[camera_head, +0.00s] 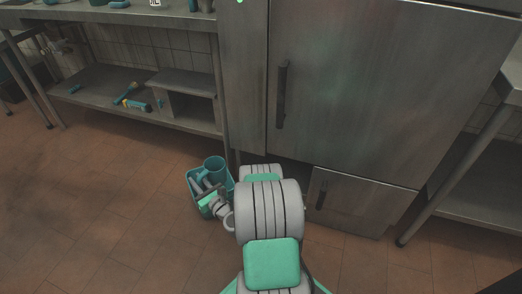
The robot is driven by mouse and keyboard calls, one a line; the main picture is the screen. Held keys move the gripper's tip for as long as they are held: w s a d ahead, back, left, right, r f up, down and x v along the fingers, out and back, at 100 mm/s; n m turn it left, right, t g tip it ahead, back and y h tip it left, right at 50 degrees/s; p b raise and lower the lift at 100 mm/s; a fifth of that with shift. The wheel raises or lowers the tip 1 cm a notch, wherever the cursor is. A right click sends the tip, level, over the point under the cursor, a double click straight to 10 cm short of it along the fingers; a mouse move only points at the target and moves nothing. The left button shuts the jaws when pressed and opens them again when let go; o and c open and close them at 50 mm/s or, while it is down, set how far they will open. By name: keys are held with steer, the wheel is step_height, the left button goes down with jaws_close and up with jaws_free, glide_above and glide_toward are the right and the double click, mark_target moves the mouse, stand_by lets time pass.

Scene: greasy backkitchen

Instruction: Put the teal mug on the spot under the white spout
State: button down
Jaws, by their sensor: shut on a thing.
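A large steel cabinet (360,80) stands ahead. At left, a steel bench has a lower shelf (85,97) with a brush-like tool (128,97) on it. Small teal things stand on the bench top, cut off by the frame. Another table (480,125) is at right. The tiled floor (90,200) at left is clear.

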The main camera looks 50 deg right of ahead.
step_height(320, 180, down, 7)
steer(key=s+h, duration=0.1)
steer(key=s, duration=0.1)
steer(key=s+d+r+m+g+h+b, duration=0.1)
steer(key=d+r+m+h, duration=0.2)
steer(key=d, duration=1.2)
steer(key=s+d+r+m+g+h+b, duration=0.15)
steer(key=d+h, duration=0.25)
steer(key=d, duration=1.2)
steer(key=shift+m, duration=0.45)
steer(key=f+b, duration=0.1)
steer(key=f, duration=0.1)
steer(key=f+b, duration=0.1)
steer(key=f, duration=0.1)
steer(key=w+f+b, duration=0.1)
steer(key=f, duration=0.2)
steer(key=shift+f, duration=0.2)
steer(key=shift+f, duration=0.55)
steer(key=c, duration=1.2)
jaws_free()
steer(key=shift+c, duration=0.2)
